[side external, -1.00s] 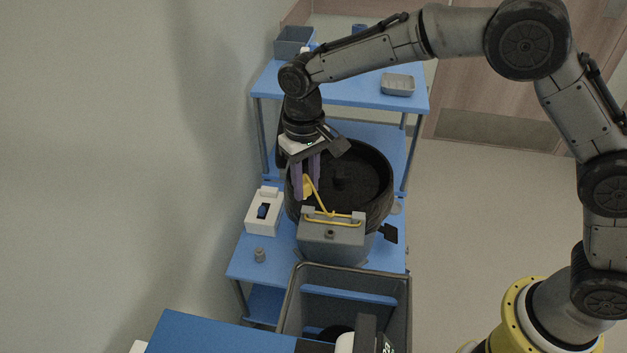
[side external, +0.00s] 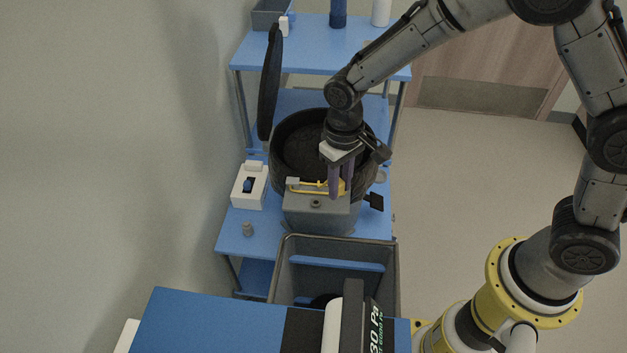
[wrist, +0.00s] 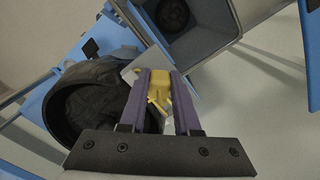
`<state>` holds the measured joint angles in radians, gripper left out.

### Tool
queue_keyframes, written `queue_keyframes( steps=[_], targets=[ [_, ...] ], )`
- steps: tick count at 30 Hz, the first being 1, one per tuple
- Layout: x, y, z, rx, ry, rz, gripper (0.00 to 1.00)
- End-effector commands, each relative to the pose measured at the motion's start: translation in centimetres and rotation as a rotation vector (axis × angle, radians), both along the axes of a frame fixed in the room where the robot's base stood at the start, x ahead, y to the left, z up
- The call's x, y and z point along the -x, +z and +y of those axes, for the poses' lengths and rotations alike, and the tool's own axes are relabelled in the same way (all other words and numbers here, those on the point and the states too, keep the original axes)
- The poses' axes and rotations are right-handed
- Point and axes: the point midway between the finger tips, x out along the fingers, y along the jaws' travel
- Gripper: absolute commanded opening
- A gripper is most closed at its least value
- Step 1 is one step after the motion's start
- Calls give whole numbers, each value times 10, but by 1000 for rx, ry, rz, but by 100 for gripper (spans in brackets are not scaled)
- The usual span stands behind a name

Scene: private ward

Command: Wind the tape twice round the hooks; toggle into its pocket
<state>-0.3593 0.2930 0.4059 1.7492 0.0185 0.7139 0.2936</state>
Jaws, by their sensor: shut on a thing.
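My gripper (side external: 341,195), with purple fingers, is shut on the yellow toggle (wrist: 157,84) at the end of the tape. In the side external view it is just above the right end of the grey block (side external: 318,214), by the right hook. The yellow tape (side external: 310,192) lies along the top of the block around the hooks, in more than one strand at the left. The left hook (side external: 292,182) shows as a pale tab. The right hook is hidden by my fingers. I cannot make out the pocket or count the turns.
A round black tub (side external: 292,150) stands right behind the block, its dark lid (side external: 270,85) upright at the left. An open grey bin (side external: 335,247) stands in front.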

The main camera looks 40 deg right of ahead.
Motion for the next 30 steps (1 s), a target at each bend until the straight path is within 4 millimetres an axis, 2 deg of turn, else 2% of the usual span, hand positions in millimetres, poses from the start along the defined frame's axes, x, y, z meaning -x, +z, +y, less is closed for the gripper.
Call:
queue_keyframes(
  steps=[5,9,13,18,21,30],
  targets=[
    [9,0,-36,0,-6,-1,0],
    [0,0,-62,0,-7,-1,0],
    [-21,0,-70,0,-3,-1,0],
    [-41,0,-66,0,1,-1,0],
    [-45,0,-66,0,1,1,0],
    [-48,0,-65,0,0,0,0]
  ],
)
